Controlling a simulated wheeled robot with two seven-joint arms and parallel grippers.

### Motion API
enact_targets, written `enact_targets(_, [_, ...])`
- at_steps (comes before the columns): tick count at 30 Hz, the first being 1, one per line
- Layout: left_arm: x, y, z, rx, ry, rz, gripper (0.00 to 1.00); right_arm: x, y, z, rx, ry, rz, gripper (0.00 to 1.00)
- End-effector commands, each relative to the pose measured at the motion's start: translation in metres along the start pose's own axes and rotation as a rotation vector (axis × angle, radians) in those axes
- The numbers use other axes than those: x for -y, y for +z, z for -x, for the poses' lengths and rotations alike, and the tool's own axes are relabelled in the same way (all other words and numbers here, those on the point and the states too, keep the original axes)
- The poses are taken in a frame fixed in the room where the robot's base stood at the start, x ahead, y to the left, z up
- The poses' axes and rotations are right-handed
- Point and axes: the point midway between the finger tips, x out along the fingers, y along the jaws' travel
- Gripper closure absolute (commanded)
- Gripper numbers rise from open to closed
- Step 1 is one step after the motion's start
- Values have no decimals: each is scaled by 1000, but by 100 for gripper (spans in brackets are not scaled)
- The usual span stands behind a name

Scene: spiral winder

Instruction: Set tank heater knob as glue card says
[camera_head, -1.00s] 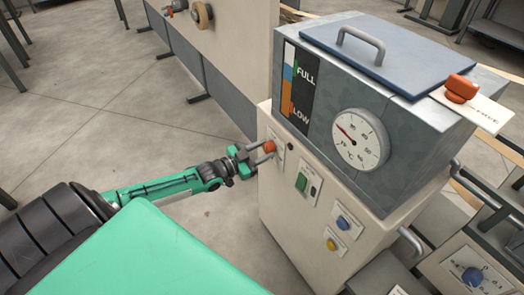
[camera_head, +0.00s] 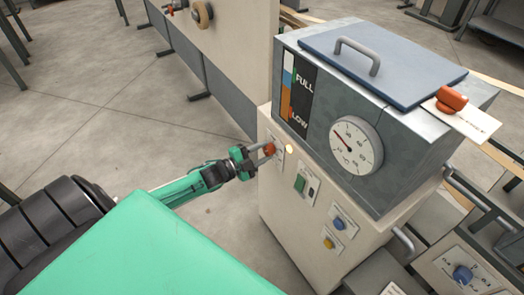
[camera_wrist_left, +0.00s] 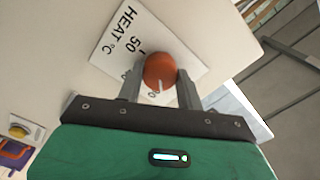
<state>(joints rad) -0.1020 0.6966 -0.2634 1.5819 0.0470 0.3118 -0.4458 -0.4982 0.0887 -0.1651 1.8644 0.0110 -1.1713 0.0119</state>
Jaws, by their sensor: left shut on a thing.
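The tank heater knob (camera_head: 269,149) is a round orange-red knob on the upper left front of the cream cabinet. In the left wrist view the knob (camera_wrist_left: 159,72) sits on a white plate (camera_wrist_left: 118,42) marked HEAT °C and 50; its white pointer line points down in that view, and other numbers are partly hidden. My left gripper (camera_head: 262,155) is shut on the knob, with one finger on each side. The glue card (camera_head: 468,120) lies on the tank's right top edge, under an orange-red clip (camera_head: 451,100); its writing is too small to read. My right gripper is not seen.
A small lamp (camera_head: 289,149) beside the knob is lit.

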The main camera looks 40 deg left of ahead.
Motion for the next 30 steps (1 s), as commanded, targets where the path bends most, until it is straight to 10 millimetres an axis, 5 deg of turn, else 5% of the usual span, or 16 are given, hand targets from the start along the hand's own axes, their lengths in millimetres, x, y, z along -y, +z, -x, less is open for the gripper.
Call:
enact_targets(12, [-1,0,0,-1,0,-229,86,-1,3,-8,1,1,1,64])
enact_targets(30, [-1,0,0,-2,1,-276,86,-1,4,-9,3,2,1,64])
